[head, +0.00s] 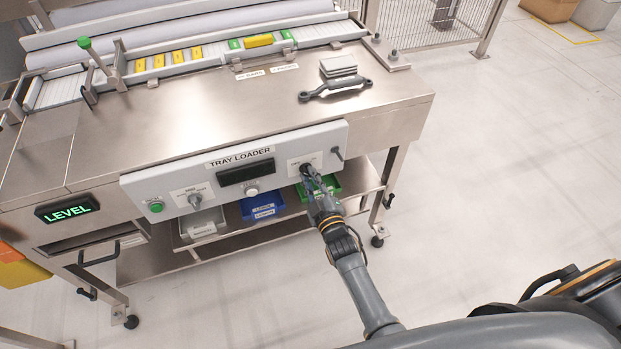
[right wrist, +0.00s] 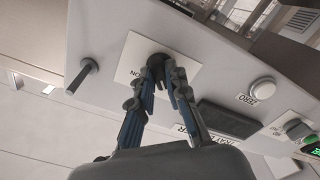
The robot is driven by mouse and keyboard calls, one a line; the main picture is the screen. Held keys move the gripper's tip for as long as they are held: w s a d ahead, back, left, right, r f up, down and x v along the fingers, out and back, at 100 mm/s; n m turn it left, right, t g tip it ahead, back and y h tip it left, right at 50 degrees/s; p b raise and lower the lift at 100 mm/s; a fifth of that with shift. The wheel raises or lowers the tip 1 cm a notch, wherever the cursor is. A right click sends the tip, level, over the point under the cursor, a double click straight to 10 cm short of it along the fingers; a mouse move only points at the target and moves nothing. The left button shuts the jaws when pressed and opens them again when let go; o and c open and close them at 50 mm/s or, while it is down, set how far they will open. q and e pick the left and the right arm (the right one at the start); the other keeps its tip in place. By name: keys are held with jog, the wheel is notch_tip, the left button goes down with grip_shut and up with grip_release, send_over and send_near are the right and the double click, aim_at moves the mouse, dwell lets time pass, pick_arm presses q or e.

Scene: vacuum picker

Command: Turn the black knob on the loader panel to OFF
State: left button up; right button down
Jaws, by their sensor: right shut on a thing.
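The black knob (right wrist: 158,61) sits on a white label plate near the right end of the grey TRAY LOADER panel (head: 163,185). My right gripper (head: 308,175) reaches up to the panel from the front. In the right wrist view its two fingers (right wrist: 163,72) close around the knob from both sides. The fingers cover most of the knob, so I cannot tell which way it points. Part of the plate's lettering shows beside the knob, and the rest is hidden. My left gripper is not in view.
A dark lever (right wrist: 83,76) sticks out at the panel's end near the knob. The panel also has a dark display (head: 245,172), a white ZERO button (right wrist: 262,89), a grey selector (head: 194,201) and a green button (head: 156,207). Blue (head: 262,207) and green bins stand below.

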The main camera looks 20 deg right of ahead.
jog(key=shift+f+n, duration=0.1)
jog(key=shift+n, duration=0.3)
jog(key=c, duration=1.3)
grip_release()
jog(key=s, duration=1.2)
jog(key=shift+d, duration=0.2)
